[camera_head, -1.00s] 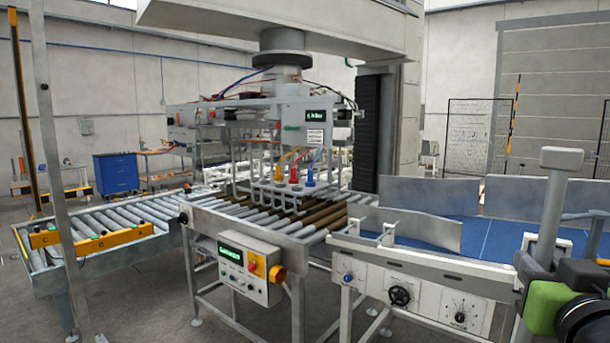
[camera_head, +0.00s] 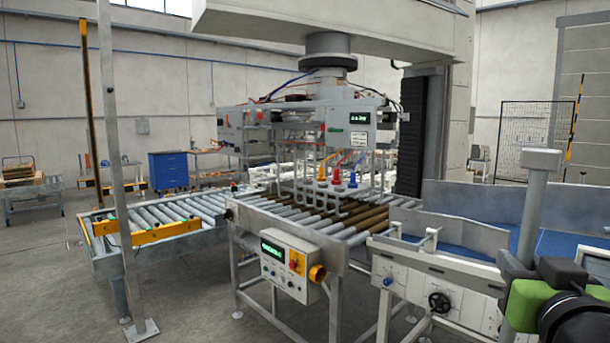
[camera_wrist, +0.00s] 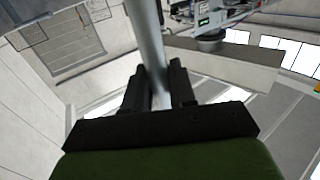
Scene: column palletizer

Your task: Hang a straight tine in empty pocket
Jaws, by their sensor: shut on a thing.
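A straight grey tine (camera_head: 530,205) with a block at its top stands nearly upright at the right of the head view. My gripper is shut on it; in the wrist view the two black fingers (camera_wrist: 158,82) close around the grey bar (camera_wrist: 147,35). The palletizer head (camera_head: 300,125) hangs over the roller conveyor, left of the tine and well apart from it. Several bent grey tines (camera_head: 335,212) hang under the head. The pockets are too small to tell apart, so I cannot tell which is empty.
The roller conveyor (camera_head: 283,222) has a control box (camera_head: 290,266) on its front. A blue belt (camera_head: 570,247) with metal side walls lies at the right. A grey post (camera_head: 116,160) stands in the left foreground, by the yellow-railed side conveyor. Grey floor is clear at lower left.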

